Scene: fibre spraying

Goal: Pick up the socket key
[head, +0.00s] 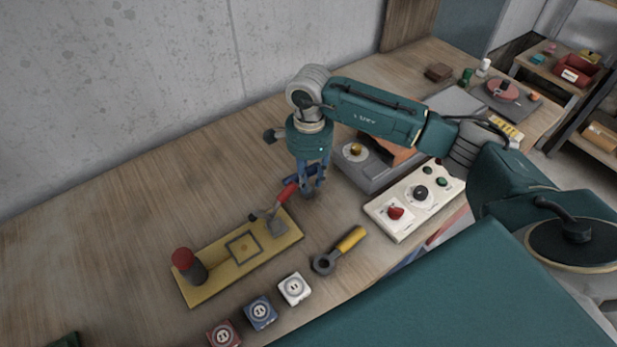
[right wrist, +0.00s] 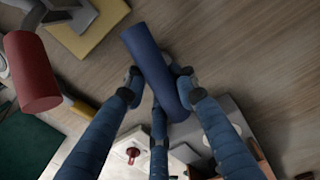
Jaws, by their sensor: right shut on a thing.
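My right gripper (head: 312,188) is low over the wooden table, just beyond the yellow plate's right end. Its fingers are shut on a blue cylindrical handle, which I take to be the socket key (head: 291,180). In the right wrist view the blue handle of the socket key (right wrist: 157,70) lies slantwise between the fingers (right wrist: 160,86). The rest of the key is hidden by the fingers. I cannot tell whether it touches the table. My left gripper is not in view.
Close by is a red handle (head: 287,192) on the yellow plate (head: 210,273), with a red-topped post (head: 184,262). A yellow-handled ring tool (head: 343,245), several socket-faced blocks (head: 294,288) and a white control box (head: 415,203) stand nearby.

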